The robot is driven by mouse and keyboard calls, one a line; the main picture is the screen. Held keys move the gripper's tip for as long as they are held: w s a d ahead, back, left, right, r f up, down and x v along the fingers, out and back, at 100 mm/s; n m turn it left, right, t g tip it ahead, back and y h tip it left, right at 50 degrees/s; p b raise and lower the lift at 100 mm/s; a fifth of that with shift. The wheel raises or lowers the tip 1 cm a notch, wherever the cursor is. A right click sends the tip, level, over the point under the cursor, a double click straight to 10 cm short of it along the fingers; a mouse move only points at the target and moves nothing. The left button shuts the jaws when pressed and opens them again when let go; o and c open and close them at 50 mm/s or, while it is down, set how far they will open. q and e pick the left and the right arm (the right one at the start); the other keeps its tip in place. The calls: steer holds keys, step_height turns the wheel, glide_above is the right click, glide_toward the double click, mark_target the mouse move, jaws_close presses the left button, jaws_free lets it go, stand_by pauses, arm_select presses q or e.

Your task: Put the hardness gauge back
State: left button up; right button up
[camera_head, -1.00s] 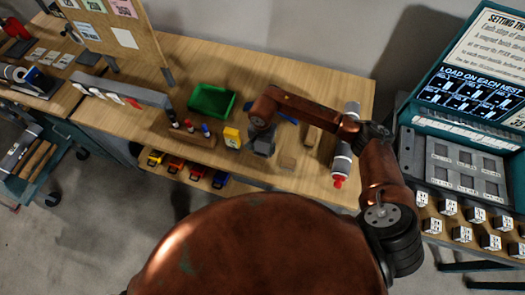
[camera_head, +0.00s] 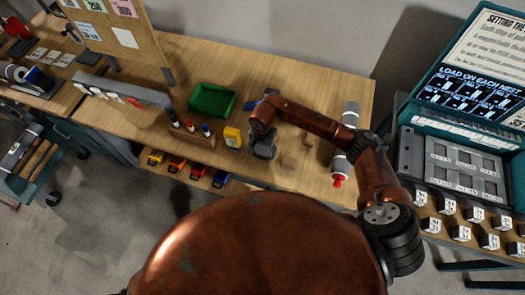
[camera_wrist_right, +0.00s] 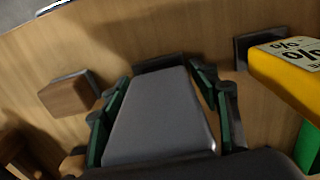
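I take the grey tapered block (camera_wrist_right: 160,115) in the right wrist view to be the hardness gauge, though no label on it can be read. It stands between the green-padded fingers of my right gripper (camera_head: 263,148). In the wrist view the gripper (camera_wrist_right: 165,115) has one finger on each side of it. The left pad lies close along it, and a thin strip of wood shows between it and the right pad. In the head view the gripper is low over the bench and mostly hides the block. My left gripper is not in view.
A yellow block (camera_head: 232,137) with % marks stands close left of the gripper; it also shows in the wrist view (camera_wrist_right: 285,75). A small wooden block (camera_head: 288,162) is on the right. A green bin (camera_head: 212,101) and a white cylinder with a red tip (camera_head: 340,165) flank the area.

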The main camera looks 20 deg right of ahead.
steer(key=shift+o, duration=0.4)
steer(key=shift+r, duration=0.2)
step_height(320, 180, up, 12)
steer(key=shift+f+b, duration=0.1)
steer(key=shift+b, duration=0.45)
